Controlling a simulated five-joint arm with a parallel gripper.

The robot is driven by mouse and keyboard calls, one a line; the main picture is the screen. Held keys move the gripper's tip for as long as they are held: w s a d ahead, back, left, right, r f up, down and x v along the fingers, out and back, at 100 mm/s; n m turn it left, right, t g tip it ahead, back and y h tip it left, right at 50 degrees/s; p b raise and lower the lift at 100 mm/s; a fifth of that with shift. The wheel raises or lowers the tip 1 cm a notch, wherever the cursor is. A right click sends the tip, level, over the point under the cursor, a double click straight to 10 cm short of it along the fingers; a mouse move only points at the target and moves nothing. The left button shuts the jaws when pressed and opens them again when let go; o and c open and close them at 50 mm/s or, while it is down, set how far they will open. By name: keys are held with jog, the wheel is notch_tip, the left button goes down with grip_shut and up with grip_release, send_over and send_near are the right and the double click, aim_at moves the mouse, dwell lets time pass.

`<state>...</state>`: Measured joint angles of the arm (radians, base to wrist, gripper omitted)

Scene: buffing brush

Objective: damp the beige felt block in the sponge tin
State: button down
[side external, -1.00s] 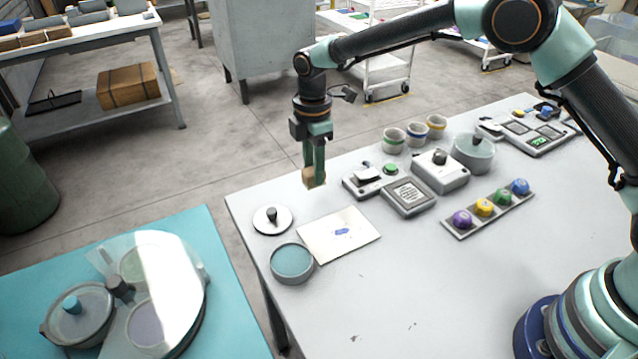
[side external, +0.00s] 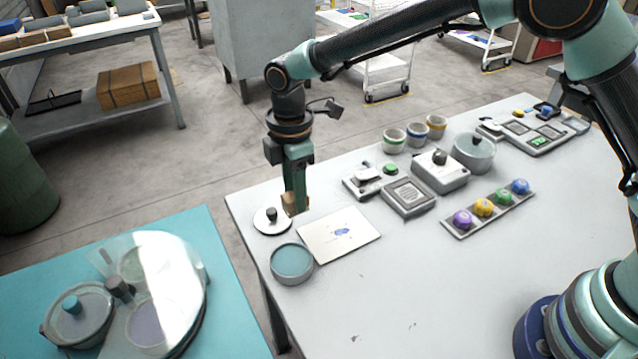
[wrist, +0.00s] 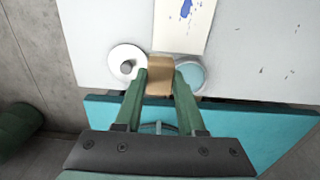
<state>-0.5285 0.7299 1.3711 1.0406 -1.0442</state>
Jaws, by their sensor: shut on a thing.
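My gripper (side external: 294,208) is shut on the beige felt block (side external: 288,199) and holds it in the air above the table's left end. In the wrist view the block (wrist: 159,76) sits between the two green fingers (wrist: 160,82). The round tin (side external: 292,264) with a teal inside stands on the table, below and in front of the block in the side view. In the wrist view the tin (wrist: 190,75) shows just right of the block, partly hidden by a finger. The block is apart from the tin.
A white disc with a dark knob (side external: 271,219) lies beside the tin. A white card with a blue smear (side external: 339,236) lies to its right. Small devices, cups (side external: 394,141) and a tray of coloured knobs (side external: 487,209) stand farther right. The front table area is clear.

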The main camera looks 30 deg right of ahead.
jog(key=s+a+r, duration=0.1)
jog(key=s+a, duration=0.3)
jog(key=s, duration=0.2)
jog(key=shift+a+f, duration=0.1)
jog(key=shift+f, duration=2.9)
jog(key=shift+f, duration=0.6)
notch_tip(320, 180, up, 7)
dwell(0.6)
jog(key=shift+r, duration=0.1)
